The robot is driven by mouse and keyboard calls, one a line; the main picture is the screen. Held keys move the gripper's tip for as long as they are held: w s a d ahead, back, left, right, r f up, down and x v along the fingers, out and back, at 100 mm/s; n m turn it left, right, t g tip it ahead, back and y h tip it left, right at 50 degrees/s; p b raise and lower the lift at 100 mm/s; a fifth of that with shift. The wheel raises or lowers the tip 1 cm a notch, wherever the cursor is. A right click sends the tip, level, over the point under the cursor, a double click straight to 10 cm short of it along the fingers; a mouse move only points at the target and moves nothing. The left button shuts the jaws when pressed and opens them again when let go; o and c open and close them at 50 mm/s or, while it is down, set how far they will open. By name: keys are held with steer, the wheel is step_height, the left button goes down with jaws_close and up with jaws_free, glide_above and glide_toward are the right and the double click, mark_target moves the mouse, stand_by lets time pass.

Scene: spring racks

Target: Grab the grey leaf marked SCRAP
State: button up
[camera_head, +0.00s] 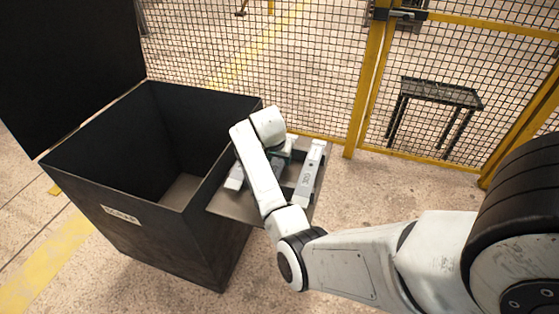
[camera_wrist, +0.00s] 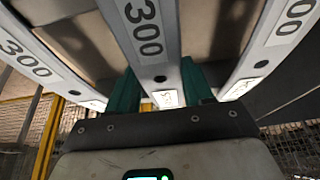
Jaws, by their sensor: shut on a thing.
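Three grey leaves show in the wrist view: a left leaf (camera_wrist: 40,68), a middle leaf (camera_wrist: 150,55) and a right leaf (camera_wrist: 268,48). The left and middle leaves read 300, and the right one shows 00. I cannot read SCRAP on any of them. My gripper (camera_wrist: 160,82) has its green fingers on both sides of the middle leaf and is shut on it. In the head view my gripper (camera_head: 280,152) is over the rack (camera_head: 240,206), partly hidden by my arm. The right leaf (camera_head: 309,174) and left leaf (camera_head: 235,178) lie either side.
A large dark open bin (camera_head: 130,225) stands left of the rack, its label too small to read. A yellow-framed mesh fence (camera_head: 300,60) runs behind. A dark stand (camera_head: 440,93) is beyond it. The floor right of the rack is clear.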

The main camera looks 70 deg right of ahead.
jaws_close()
steer(key=shift+r, duration=0.1)
stand_by(0.4)
